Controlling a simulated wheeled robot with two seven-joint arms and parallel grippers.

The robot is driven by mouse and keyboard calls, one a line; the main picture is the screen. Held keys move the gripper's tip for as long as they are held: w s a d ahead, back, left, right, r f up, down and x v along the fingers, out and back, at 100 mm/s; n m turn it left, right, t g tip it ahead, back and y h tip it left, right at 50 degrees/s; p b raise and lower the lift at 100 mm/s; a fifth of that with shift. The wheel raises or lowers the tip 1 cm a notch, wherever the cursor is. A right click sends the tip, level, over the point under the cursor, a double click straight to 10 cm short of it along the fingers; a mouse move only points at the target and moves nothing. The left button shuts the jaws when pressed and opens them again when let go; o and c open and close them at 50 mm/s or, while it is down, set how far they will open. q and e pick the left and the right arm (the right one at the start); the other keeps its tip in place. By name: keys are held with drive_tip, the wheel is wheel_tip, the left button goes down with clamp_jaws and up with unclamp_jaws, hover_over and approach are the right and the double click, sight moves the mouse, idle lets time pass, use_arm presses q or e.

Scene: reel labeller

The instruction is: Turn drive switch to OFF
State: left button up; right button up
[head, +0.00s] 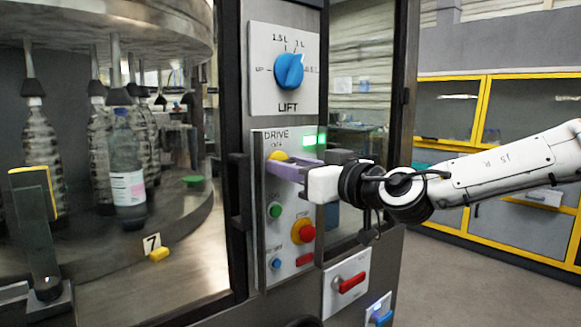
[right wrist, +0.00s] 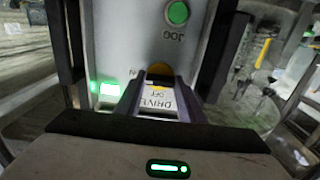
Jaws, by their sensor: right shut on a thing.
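The drive switch (head: 278,155) is a yellow knob on the light panel under the printed words DRIVE and OFF. My right gripper (head: 284,168) reaches it from the right, its purple fingers shut on the knob and hiding part of it. In the right wrist view the yellow knob (right wrist: 160,71) shows between the two fingertips (right wrist: 160,80), with the upside-down DRIVE and OFF lettering between the fingers. The knob's exact pointing direction is mostly hidden. A green light (head: 314,140) glows to the right of the label. My left gripper is out of view.
Below the switch are a green button (head: 274,210) and a red emergency button (head: 303,231) on the same panel. A blue LIFT knob (head: 289,71) sits above. A red-handled switch (head: 351,283) is at lower right. Bottles stand in the machine at left.

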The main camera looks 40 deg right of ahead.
use_arm(q)
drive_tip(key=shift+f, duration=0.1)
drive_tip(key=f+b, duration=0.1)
drive_tip(key=b, duration=0.2)
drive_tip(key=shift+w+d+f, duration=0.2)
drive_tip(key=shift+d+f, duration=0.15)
use_arm(e)
drive_tip(key=n, duration=1.7)
drive_tip(key=shift+n, duration=0.4)
drive_tip(key=o, duration=1)
drive_tip(key=shift+o, duration=0.2)
drive_tip(key=shift+s, duration=0.1)
use_arm(q)
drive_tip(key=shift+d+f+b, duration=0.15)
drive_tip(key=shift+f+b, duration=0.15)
drive_tip(key=shift+b, duration=0.2)
use_arm(e)
drive_tip(key=s, duration=1)
drive_tip(key=shift+d, duration=0.45)
